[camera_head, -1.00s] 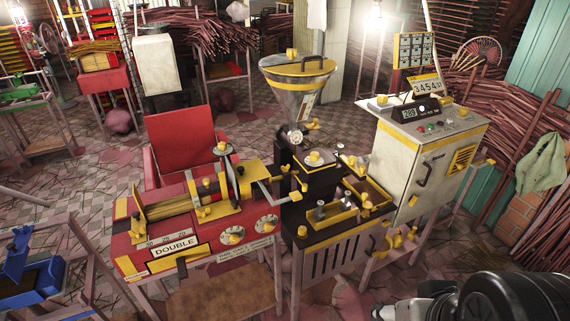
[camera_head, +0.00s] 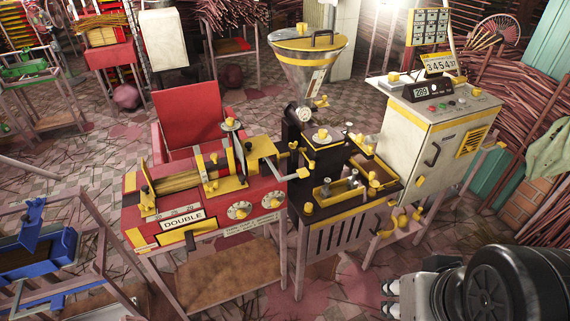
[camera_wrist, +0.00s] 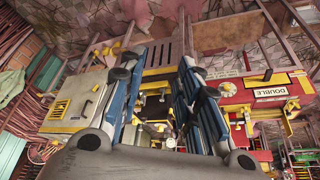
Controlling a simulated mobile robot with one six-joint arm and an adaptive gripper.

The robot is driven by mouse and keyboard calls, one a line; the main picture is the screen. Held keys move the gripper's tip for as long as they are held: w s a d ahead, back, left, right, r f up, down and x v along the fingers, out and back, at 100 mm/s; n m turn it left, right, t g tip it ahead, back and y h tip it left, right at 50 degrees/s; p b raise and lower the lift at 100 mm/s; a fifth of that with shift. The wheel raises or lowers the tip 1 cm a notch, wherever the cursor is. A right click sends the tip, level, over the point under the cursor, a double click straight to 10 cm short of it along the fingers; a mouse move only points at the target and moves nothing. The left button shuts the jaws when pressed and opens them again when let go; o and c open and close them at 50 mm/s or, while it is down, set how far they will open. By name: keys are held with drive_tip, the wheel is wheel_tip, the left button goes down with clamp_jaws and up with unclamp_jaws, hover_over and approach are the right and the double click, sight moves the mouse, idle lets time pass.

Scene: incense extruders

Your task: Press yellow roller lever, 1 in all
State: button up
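The red machine (camera_head: 205,220) labelled DOUBLE stands at centre left, with several yellow parts. A yellow-faced upright lever (camera_head: 147,199) stands at its left end, beside the rollers (camera_head: 178,181). A yellow bar (camera_head: 186,236) lies below the DOUBLE plate. I cannot tell which part is the roller lever. The wrist view shows the red machine (camera_wrist: 238,96) upside down at right, with its DOUBLE plate (camera_wrist: 270,92). My gripper (camera_wrist: 156,68) is open and empty, its two blue-grey fingers apart. It shows at the lower right of the head view (camera_head: 391,298), clear of the machines.
Right of the red machine stands a dark extruder table (camera_head: 340,225) with yellow knobs and a metal hopper (camera_head: 307,72). A white control cabinet (camera_head: 440,140) stands farther right. A blue device (camera_head: 38,250) is at lower left. Pinkish stand legs and floor sticks clutter the way.

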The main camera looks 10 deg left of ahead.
clamp_jaws()
idle(1.4)
